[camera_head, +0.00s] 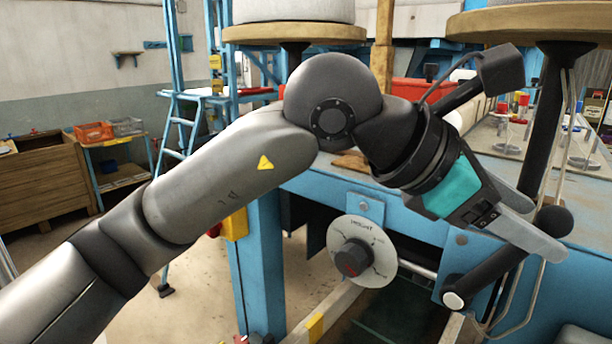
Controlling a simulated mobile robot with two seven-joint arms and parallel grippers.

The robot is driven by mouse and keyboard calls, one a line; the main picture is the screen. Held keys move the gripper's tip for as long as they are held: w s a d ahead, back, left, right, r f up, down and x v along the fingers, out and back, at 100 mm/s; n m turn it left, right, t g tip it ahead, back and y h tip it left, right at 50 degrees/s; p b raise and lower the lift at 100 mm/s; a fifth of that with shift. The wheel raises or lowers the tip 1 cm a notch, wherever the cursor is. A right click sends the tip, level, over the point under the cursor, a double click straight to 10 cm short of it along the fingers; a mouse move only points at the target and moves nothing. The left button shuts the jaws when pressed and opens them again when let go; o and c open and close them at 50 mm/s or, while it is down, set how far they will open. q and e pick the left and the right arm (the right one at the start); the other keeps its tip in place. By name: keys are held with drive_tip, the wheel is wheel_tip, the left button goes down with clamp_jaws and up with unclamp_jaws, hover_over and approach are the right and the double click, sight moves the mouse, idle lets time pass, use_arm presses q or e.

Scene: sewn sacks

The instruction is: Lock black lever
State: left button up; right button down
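The black lever (487,277) is a thick dark bar on the blue machine frame at the right. It slants up to the right and passes behind a finger of my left gripper (549,232). A black ball (555,220), seemingly its far end, shows between the fingertips. My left arm comes in from the left, and its gripper points down to the right. The two grey fingers are apart, on either side of the ball in the picture. I cannot tell whether they touch the lever. My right gripper is not in view.
A round dial with a black knob (352,258) sits on the machine's front, left of the lever. Bent metal rods (541,290) hang near the lever. Round wooden tops (300,33) stand above. A blue ladder (177,135) and a wooden cabinet (45,185) are at the left.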

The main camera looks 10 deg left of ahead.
use_arm(q)
drive_tip(key=shift+w+a+r+n+h, duration=0.2)
drive_tip(key=shift+w+a+h, duration=0.1)
drive_tip(key=shift+a+h, duration=0.1)
drive_tip(key=shift+w+a+r+n+h, duration=0.1)
drive_tip(key=shift+w+a+n+h, duration=0.15)
drive_tip(key=shift+a+h, duration=0.1)
drive_tip(key=w+a+n+g+h+b, duration=0.1)
drive_tip(key=w+a+h+b, duration=0.15)
drive_tip(key=a, duration=0.75)
drive_tip(key=w+a+n+h+b, duration=0.15)
drive_tip(key=a+b, duration=0.25)
drive_tip(key=a, duration=0.6)
drive_tip(key=w+a+f+n+t+h, duration=0.3)
drive_tip(key=w+n+t, duration=0.4)
drive_tip(key=n+t, duration=0.4)
drive_tip(key=shift+w+a+f+n+h+b, duration=0.3)
drive_tip(key=shift+f+n+h, duration=0.35)
drive_tip(key=shift+n, duration=1.55)
drive_tip(key=shift+s+d, duration=0.1)
